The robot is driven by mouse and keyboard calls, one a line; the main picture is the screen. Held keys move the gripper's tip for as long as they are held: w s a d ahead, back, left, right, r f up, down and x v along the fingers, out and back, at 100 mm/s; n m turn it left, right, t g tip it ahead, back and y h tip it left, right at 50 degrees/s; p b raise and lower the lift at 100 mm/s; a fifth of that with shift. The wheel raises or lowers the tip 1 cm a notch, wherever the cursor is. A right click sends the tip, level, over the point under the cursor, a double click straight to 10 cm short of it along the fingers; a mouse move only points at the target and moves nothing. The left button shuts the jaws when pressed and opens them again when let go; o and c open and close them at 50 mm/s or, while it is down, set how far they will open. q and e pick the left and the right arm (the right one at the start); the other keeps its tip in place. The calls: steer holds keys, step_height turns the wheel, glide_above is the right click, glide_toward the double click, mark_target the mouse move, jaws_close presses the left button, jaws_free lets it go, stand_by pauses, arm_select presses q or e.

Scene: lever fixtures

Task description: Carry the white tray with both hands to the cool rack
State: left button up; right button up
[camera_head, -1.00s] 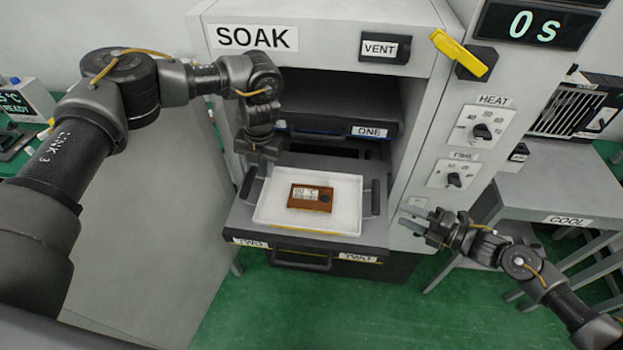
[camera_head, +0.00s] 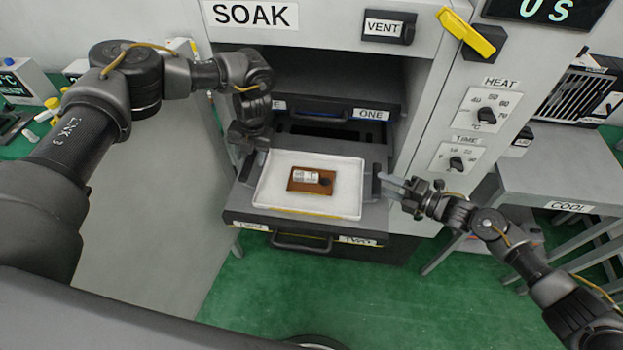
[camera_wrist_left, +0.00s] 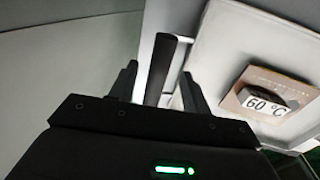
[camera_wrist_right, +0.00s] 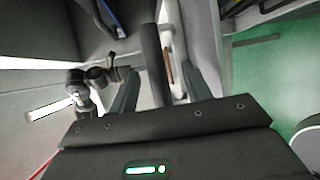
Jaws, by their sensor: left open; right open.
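The white tray (camera_head: 342,203) sits level on the pulled-out shelf marked TWO (camera_head: 290,228). Whether any finger touches a handle cannot be told.
The grey cool rack (camera_head: 560,170), labelled COOL, stands to the right with a clear front top and a black vented box (camera_head: 577,95) behind. The oven's panel with knobs (camera_head: 486,110) stands between. Shelf ONE (camera_head: 350,108) is above the tray. Green floor is open in front.

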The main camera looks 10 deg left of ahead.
mark_target(249, 161)
arm_select(q)
steer(key=shift+s+a+f, duration=0.3)
steer(key=shift+s+f, duration=0.2)
steer(key=shift+f, duration=0.35)
arm_select(e)
steer(key=shift+a+r, duration=0.1)
steer(key=shift+a, duration=1.05)
arm_select(q)
steer(key=shift+s+a+f, duration=0.1)
steer(key=shift+f, duration=0.25)
arm_select(e)
steer(key=shift+w+a, duration=0.15)
steer(key=shift+a, duration=0.2)
arm_select(q)
steer(key=shift+w+f, duration=0.35)
steer(key=shift+f, duration=0.15)
arm_select(e)
steer(key=shift+w+a+f, duration=0.25)
steer(key=shift+w+f, duration=0.05)
steer(key=shift+w, duration=0.15)
arm_select(q)
steer(key=shift+s+r, duration=0.1)
arm_select(e)
steer(key=shift+s, duration=0.15)
